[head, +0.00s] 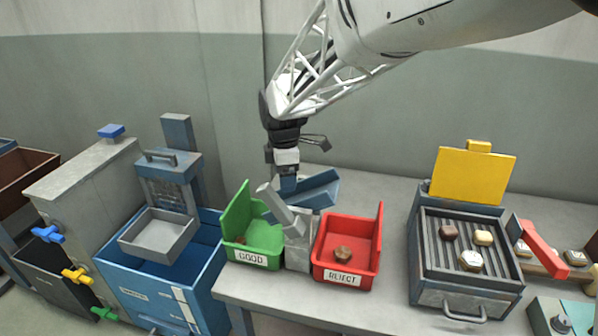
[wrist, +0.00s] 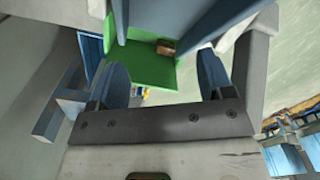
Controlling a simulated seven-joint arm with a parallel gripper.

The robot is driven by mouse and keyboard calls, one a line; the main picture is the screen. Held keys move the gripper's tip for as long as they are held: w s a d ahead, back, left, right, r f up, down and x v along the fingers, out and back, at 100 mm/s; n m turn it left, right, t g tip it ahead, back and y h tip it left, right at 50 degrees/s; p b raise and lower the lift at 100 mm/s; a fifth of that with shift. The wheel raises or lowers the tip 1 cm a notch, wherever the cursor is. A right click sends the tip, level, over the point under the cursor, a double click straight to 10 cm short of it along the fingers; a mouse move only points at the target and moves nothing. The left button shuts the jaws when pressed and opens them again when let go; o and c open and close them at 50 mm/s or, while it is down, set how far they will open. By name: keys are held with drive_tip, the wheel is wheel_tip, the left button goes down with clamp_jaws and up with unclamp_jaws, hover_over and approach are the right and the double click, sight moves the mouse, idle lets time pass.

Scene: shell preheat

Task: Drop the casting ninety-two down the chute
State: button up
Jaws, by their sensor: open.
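My gripper (head: 287,186) is open and empty, above a grey chute-like piece (head: 297,232) between the green GOOD bin (head: 262,259) and the red REJECT bin (head: 373,235). In the wrist view its two blue fingers (wrist: 161,82) stand apart. A small brown casting (wrist: 166,47) shows against the green bin (wrist: 150,68) there. A brown casting (head: 343,254) lies in the REJECT bin. On the ridged tray at right are a brown casting (head: 449,232), a cream one (head: 483,238) and a silvery one (head: 471,260). I cannot read any number, so I cannot tell which is ninety-two.
A blue-grey angled trough (head: 317,190) sits behind the chute piece, close to my gripper. The ridged tray (head: 462,216) has a raised yellow lid (head: 472,177). A red bar (head: 540,248) and more castings (head: 575,257) are further right. A blue cabinet (head: 205,262) stands left.

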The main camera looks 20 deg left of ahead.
drive_tip(key=shift+r, duration=2.05)
drive_tip(key=shift+d, duration=0.1)
drive_tip(key=s+d+r+m, duration=0.2)
drive_tip(key=s+d+m, duration=0.15)
drive_tip(key=d, duration=0.45)
drive_tip(key=s+d+r+m+t, duration=0.1)
drive_tip(key=s+d+r+m, duration=0.2)
drive_tip(key=d, duration=0.5)
drive_tip(key=s+d+r+m, duration=0.1)
drive_tip(key=s+d+m, duration=0.2)
drive_tip(key=d+m, duration=0.35)
drive_tip(key=s+d+f+m, duration=0.2)
drive_tip(key=s+d+m, duration=0.3)
drive_tip(key=s+d, duration=0.3)
drive_tip(key=s+d+f+m+t, duration=0.1)
drive_tip(key=s+d+f+m, duration=0.1)
drive_tip(key=s+d+m, duration=0.3)
drive_tip(key=s+d, duration=0.3)
drive_tip(key=s, duration=0.3)
drive_tip(key=shift+d+m+t, duration=0.3)
drive_tip(key=shift+d, duration=0.1)
